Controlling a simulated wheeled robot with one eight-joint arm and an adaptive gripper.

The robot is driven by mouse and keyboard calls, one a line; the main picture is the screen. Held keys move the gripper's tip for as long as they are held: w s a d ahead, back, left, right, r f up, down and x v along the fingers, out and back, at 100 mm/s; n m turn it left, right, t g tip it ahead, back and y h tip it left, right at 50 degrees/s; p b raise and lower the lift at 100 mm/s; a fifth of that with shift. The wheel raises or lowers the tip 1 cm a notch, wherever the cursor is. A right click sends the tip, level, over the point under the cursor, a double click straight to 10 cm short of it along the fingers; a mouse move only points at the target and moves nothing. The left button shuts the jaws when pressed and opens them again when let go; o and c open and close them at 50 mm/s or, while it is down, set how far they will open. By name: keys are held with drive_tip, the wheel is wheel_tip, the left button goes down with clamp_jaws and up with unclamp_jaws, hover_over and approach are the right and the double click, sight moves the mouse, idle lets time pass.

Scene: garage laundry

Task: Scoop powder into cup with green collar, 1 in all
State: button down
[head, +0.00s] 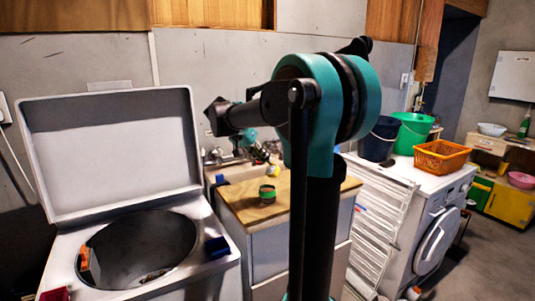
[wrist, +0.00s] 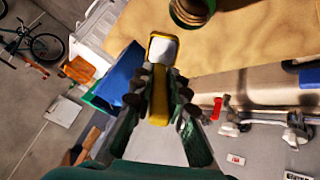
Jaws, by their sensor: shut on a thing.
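My gripper (wrist: 163,97) is shut on the handle of a yellow scoop (wrist: 160,72). The scoop's bowl points away from the fingers and shows a pale white inside; I cannot tell whether this is powder. The cup with the green collar (head: 267,194) stands upright on the wooden counter top. It also shows, cut off, at the top edge of the wrist view (wrist: 190,12), ahead and to the right of the scoop, apart from it. In the head view my gripper (head: 264,160) is small, above and behind the cup. The cup's inside is not clear.
An open top-loading washer (head: 140,205) with raised lid stands left of the counter (head: 240,205). A white front-loading machine (head: 425,195) at right bears a dark blue bucket (head: 378,140), a green bucket (head: 413,133) and an orange basket (head: 441,156). A sink lies behind the counter.

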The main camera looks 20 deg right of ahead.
drive_tip(key=a+f+t+h, duration=0.1)
drive_tip(key=h, duration=0.1)
drive_tip(key=s+a+f+h, duration=0.1)
drive_tip(key=h, duration=0.2)
drive_tip(key=a+f+t+h, duration=0.1)
drive_tip(key=a+f+h, duration=0.1)
drive_tip(key=h, duration=0.1)
drive_tip(key=shift+s+t, duration=0.15)
drive_tip(key=shift+t, duration=0.15)
drive_tip(key=shift+s, duration=0.15)
idle(1.0)
